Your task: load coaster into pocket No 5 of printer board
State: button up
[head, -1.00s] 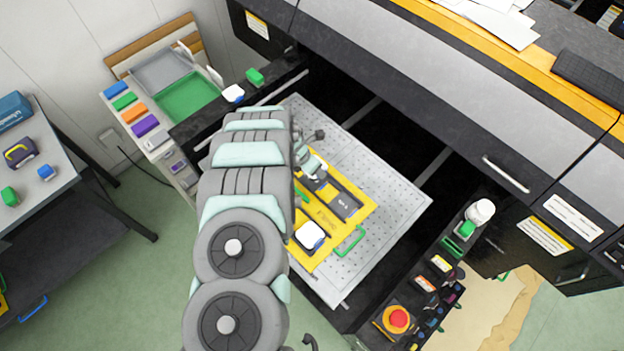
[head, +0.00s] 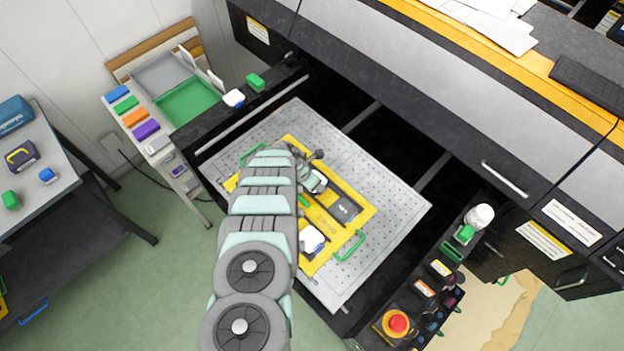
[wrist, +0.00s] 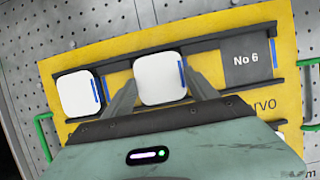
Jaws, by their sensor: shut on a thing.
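The yellow printer board (head: 362,222) lies on the perforated grey bed, and it also shows in the wrist view (wrist: 215,40). My gripper (wrist: 162,92) is shut on a white coaster (wrist: 160,76) with a blue edge strip. The held coaster is over the row between the dark rails; I cannot tell whether it touches the board. The pocket marked No 6 (wrist: 247,59) is empty, to the right. No No 5 label is visible.
Green handles stick out at the board's ends, one at the lower right (head: 350,245). The perforated bed (head: 385,245) has free room around the board. The printer housing (head: 430,90) stands behind it. A red stop button (head: 398,322) is at the front right.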

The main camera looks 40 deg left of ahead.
jog(key=shift+w+f, duration=0.1)
jog(key=o, duration=1.5)
jog(key=shift+a, duration=0.1)
jog(key=shift+o, duration=0.2)
jog(key=shift+r, duration=0.8)
jog(key=p+v, duration=0.6)
jog(key=v, duration=0.5)
jog(key=shift+s, duration=0.3)
